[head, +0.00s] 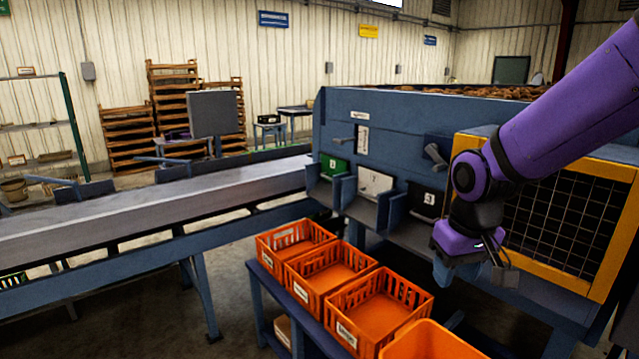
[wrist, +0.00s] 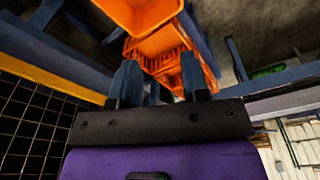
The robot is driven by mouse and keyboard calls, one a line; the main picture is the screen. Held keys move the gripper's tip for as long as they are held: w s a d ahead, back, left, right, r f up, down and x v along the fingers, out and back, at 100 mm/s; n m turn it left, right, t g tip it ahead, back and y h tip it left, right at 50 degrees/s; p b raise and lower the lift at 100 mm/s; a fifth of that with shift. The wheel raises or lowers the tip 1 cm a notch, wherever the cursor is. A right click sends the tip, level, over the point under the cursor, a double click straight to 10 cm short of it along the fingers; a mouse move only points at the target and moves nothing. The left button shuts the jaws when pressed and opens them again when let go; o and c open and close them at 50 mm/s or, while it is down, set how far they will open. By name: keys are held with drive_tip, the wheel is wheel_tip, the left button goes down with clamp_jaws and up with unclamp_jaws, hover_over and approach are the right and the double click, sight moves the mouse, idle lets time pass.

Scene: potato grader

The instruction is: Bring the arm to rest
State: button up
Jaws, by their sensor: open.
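My purple arm (head: 570,115) reaches in from the upper right of the head view, in front of the blue grader. My gripper (head: 478,272) hangs at its end, right of the orange crates and in front of the yellow-framed mesh guard. In the wrist view, the two dark fingers of my gripper (wrist: 160,82) stand apart, with no object seen between them. Orange crates show beyond the fingers.
The blue grader (head: 390,115) has numbered chutes and a yellow-framed guard (head: 465,146). Orange crates (head: 297,240) stand in a row on a blue stand (head: 258,292), and look empty. A long conveyor (head: 150,205) runs left. Open floor shows between conveyor and stand.

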drive_tip(key=s+d+r+m+t, duration=0.1)
drive_tip(key=s+d+r+t, duration=0.1)
drive_tip(key=s+d+r, duration=0.2)
drive_tip(key=s+d+r+m+t, duration=0.1)
drive_tip(key=s+d+r+t, duration=0.1)
drive_tip(key=s+r, duration=0.6)
drive_tip(key=s+d, duration=0.1)
drive_tip(key=s, duration=0.2)
drive_tip(key=shift+s+d+r, duration=0.2)
drive_tip(key=shift+d+r, duration=0.15)
drive_tip(key=shift+r, duration=0.05)
